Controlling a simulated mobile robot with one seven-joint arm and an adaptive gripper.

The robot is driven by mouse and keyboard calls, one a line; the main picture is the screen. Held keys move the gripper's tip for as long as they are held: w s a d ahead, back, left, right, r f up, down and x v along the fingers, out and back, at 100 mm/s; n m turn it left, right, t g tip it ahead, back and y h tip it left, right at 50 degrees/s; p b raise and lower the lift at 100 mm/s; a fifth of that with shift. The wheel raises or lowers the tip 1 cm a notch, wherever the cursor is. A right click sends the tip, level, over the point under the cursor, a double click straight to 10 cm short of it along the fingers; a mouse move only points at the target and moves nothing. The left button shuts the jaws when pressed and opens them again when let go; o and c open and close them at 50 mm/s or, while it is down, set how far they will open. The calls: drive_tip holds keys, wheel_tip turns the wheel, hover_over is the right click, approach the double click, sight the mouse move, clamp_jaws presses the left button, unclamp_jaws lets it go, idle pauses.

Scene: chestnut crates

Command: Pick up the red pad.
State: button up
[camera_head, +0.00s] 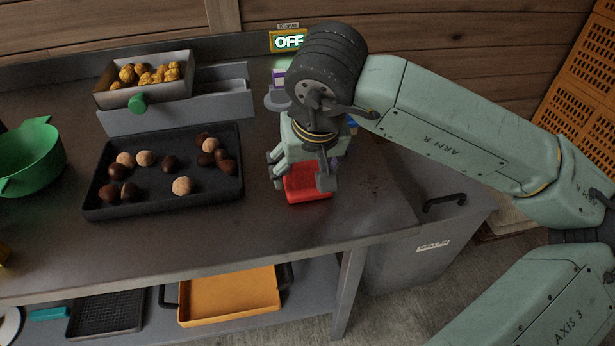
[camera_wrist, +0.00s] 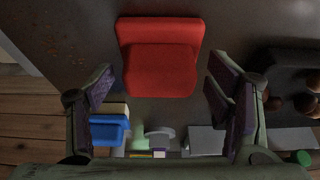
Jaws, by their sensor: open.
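The red pad (camera_head: 308,184) lies on the dark metal bench (camera_head: 262,240) near its right end. In the wrist view the red pad (camera_wrist: 160,62) shows whole, with a raised band along its upper edge. My gripper (camera_head: 300,182) is over the pad in the head view and hides part of it. In the wrist view my gripper (camera_wrist: 165,100) has its fingers spread wide, one to each side below the pad, with nothing between them. I cannot tell the exact height of the fingers above the pad.
A dark tray (camera_head: 215,197) with brown and pale chestnuts lies left of the pad. Behind it stands a bin (camera_head: 115,100) of yellow pieces. A green bowl (camera_head: 28,160) is at far left. A blue item (camera_wrist: 110,130) stands behind the pad. Bench front is clear.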

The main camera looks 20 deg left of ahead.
sight(307, 164)
drive_tip(key=shift+c, duration=0.2)
drive_tip(key=c, duration=1.3)
drive_tip(key=shift+o, duration=0.2)
wheel_tip(307, 164, up, 10)
drive_tip(key=shift+r, duration=0.1)
drive_tip(key=o, duration=0.7)
drive_tip(key=shift+c, duration=0.2)
drive_tip(key=c, duration=0.5)
